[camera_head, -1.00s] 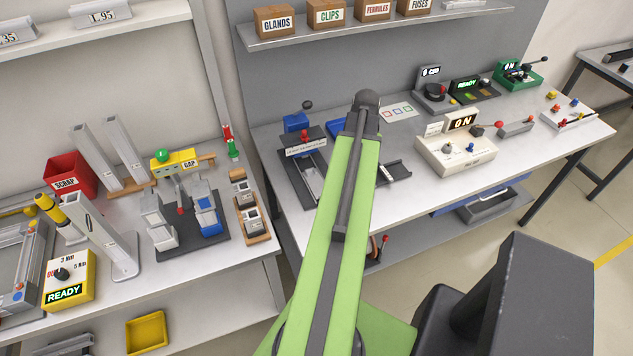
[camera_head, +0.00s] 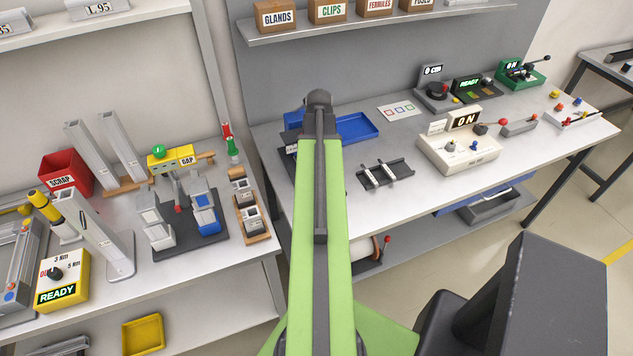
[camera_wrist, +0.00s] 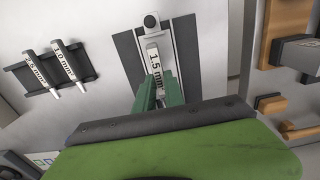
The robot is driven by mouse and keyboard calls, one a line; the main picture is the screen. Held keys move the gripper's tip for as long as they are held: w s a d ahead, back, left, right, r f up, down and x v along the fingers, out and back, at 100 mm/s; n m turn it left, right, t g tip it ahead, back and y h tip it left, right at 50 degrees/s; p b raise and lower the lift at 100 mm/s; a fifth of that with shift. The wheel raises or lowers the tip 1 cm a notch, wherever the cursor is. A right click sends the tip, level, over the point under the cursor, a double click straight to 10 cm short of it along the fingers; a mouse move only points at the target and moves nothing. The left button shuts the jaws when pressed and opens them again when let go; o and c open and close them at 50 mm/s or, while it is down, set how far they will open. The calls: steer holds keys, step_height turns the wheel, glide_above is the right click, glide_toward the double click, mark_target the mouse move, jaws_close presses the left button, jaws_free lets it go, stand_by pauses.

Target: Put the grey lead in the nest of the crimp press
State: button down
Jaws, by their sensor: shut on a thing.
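My gripper (camera_wrist: 158,90) shows in the wrist view with green fingers shut on a pale grey lead (camera_wrist: 154,56) labelled 1.5 mm². The lead points away from me over the crimp press (camera_wrist: 187,50), a dark-sided bed with a silver middle strip. I cannot tell whether the lead touches the bed. The nest cannot be made out clearly. In the head view my arm hides the gripper, the lead and most of the press.
A dark rack (camera_head: 400,169) holds two other leads, labelled 2.5 mm² and 1.0 mm² in the wrist view (camera_wrist: 22,78). A blue tray (camera_head: 357,127) lies behind, and a white ON box (camera_head: 458,150) stands to the right. A wooden fixture (camera_head: 250,222) is on the left bench.

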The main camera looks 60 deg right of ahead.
steer(key=shift+w+a+f, duration=0.1)
steer(key=shift+w, duration=0.1)
step_height(320, 180, down, 4)
steer(key=b, duration=0.4)
steer(key=shift+f, duration=0.2)
steer(key=c, duration=1.4)
jaws_free()
steer(key=shift+r, duration=0.1)
steer(key=shift+c, duration=0.2)
step_height(320, 180, up, 12)
steer(key=p, duration=1.2)
steer(key=shift+r, duration=0.25)
steer(key=shift+f, duration=0.1)
steer(key=shift+s, duration=0.1)
